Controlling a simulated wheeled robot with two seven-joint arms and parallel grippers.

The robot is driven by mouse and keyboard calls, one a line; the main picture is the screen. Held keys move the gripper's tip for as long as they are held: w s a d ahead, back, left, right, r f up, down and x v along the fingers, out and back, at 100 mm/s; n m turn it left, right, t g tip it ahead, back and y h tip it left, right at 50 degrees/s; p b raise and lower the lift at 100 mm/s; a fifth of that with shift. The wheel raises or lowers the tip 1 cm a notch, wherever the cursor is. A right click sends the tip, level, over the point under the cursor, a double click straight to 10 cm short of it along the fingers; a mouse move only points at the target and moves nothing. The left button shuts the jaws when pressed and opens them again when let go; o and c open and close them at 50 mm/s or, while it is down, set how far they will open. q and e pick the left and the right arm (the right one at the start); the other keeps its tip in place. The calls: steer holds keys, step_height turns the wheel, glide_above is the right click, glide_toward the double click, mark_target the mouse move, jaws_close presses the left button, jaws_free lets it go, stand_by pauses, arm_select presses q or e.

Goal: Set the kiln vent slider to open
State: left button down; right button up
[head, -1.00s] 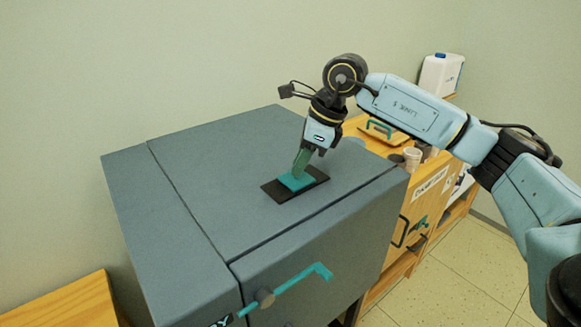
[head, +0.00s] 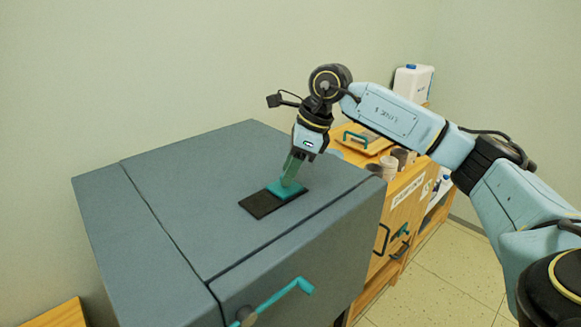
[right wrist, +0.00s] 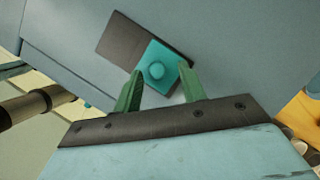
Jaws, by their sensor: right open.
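The kiln (head: 190,200) is a large blue-grey box. On its top lies a black vent plate (head: 258,206) with a teal slider (head: 287,190) at the plate's right end; bare black shows at the left. My right gripper (head: 290,180) points down at the slider from above. In the right wrist view, its green fingers are open on either side of the slider's round knob (right wrist: 157,70), with the teal slider block (right wrist: 165,58) under them. I cannot tell whether the fingers touch the knob. My left gripper is not in view.
A teal handle (head: 285,297) sticks out from the kiln's front. A wooden cabinet (head: 405,205) stands right of the kiln, with cups (head: 388,166) and a white jug (head: 411,84) on or beyond it. The rest of the kiln top is clear.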

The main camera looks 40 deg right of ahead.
steer(key=v, duration=1.3)
steer(key=shift+b, duration=0.4)
